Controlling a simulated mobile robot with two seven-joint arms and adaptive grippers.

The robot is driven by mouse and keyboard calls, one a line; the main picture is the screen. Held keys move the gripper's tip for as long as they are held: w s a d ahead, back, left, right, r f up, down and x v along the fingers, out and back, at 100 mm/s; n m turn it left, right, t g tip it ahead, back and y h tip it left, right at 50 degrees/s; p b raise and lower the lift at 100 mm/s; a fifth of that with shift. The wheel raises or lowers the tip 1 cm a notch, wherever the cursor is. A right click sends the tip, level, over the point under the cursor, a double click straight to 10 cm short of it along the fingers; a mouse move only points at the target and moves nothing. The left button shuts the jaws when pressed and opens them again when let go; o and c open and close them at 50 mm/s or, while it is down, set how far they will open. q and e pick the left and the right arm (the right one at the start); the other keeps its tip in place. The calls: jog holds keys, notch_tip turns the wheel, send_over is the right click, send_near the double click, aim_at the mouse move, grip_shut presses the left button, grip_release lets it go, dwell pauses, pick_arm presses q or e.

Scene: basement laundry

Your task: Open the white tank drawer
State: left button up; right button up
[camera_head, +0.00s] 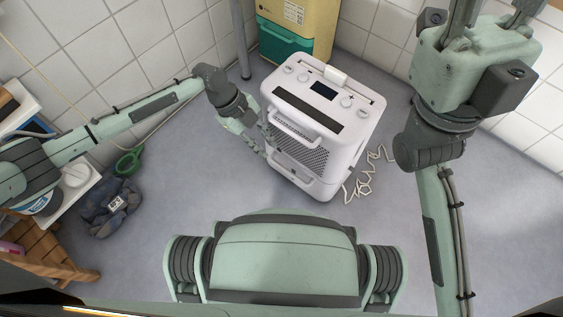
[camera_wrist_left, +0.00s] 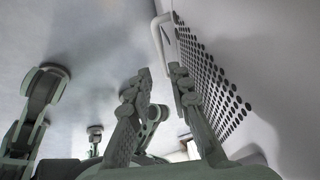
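A white dehumidifier-like unit (camera_head: 322,122) stands on the floor in the head view. Its white tank drawer (camera_head: 300,178) is at the bottom of the front, below a perforated grille, and looks shut. My left gripper (camera_head: 262,152) is at the unit's left front edge, pointing down. In the left wrist view its fingertips (camera_wrist_left: 160,72) are apart with nothing between them. A white bar handle (camera_wrist_left: 158,38) shows beyond the fingertips, beside the grille (camera_wrist_left: 208,75); the fingers look clear of it. My right gripper (camera_head: 495,12) is raised at the upper right, fingers spread, tips cut off by the frame.
A yellow and green container (camera_head: 290,35) stands behind the unit by the tiled wall. A pale cord (camera_head: 368,178) lies on the floor to its right. Dark cloth (camera_head: 108,205) and a green item (camera_head: 128,162) lie at left. Floor before the unit is clear.

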aim_at(284, 169)
pick_arm(q)
jog(key=b+x, duration=0.3)
jog(key=x, duration=0.7)
jog(key=shift+d+f, duration=0.1)
jog(key=shift+f, duration=0.15)
grip_shut()
jog(key=shift+s, duration=0.1)
